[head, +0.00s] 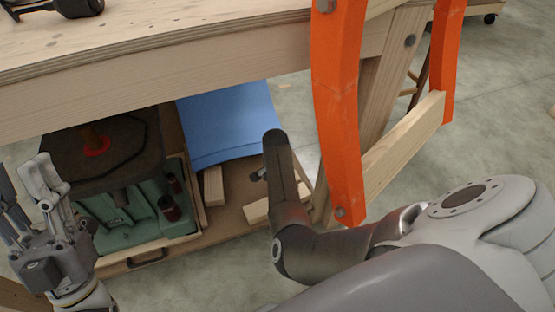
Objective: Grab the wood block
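Two pale wood pieces lie on the lower shelf under the workbench. One wood block (213,187) stands out below the blue chair form; the other wood block (258,210) lies to its right, partly behind my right arm. I cannot tell which one the task means. My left gripper (24,182) is at the left edge, fingers apart and empty, in front of the green machine and well left of both blocks. My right arm reaches in from the right, its dark link close to the right block. Its gripper is not clearly visible.
A green machine (125,215) fills the shelf's left side. A blue curved chair form (228,122) leans behind the blocks. The workbench top (200,40) overhangs the shelf. An orange curved form (340,110) stands right of my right arm's dark link. Concrete floor is open at right.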

